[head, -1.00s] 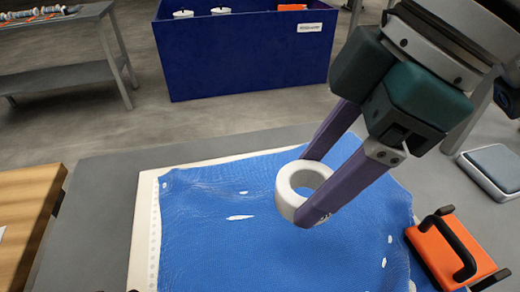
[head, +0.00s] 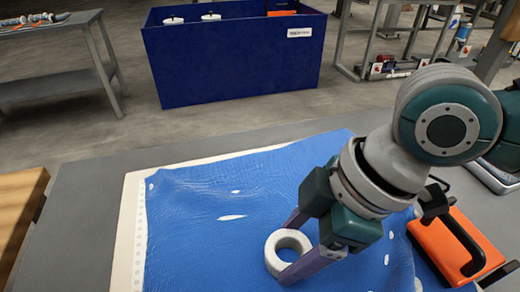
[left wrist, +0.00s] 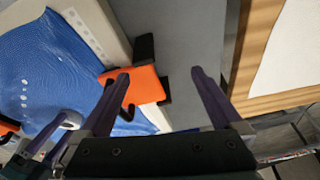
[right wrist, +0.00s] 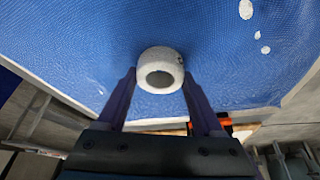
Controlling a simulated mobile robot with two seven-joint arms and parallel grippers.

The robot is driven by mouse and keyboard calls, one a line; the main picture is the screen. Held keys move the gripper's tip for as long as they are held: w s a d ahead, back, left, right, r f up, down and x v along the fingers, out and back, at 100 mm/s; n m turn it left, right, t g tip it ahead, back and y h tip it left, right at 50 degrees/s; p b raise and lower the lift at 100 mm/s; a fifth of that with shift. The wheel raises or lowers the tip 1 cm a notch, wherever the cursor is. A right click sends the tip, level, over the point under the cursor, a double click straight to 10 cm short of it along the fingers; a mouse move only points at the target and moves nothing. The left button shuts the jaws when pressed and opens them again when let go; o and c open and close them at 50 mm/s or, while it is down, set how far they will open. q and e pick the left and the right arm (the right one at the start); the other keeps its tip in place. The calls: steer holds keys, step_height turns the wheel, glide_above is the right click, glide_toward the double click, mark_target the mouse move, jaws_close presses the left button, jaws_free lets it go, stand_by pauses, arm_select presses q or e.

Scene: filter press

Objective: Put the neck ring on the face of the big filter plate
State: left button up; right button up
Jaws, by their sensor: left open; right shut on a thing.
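The neck ring (head: 272,254) is a thick white ring with a round hole. My right gripper (head: 290,250) is shut on it, one finger on each side. The ring is low over the big filter plate, whose pale, dotted border (head: 128,235) shows at the left. A wrinkled blue cloth (head: 200,240) covers most of the plate. The right wrist view also shows the ring (right wrist: 160,58) between the fingers against the cloth. I cannot tell whether ring and cloth touch. My left gripper (left wrist: 160,82) is open and empty, off to the plate's side; the head view does not show it.
An orange block with a black handle (head: 440,245) is at the plate's right edge, and another orange one (left wrist: 148,88) shows in the left wrist view. A blue bin (head: 235,60) stands behind the table. A wooden-edged surface (head: 20,205) is at the left.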

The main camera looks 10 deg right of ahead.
steer(key=shift+f, duration=0.6)
steer(key=o, duration=1.3)
steer(key=shift+o, duration=0.2)
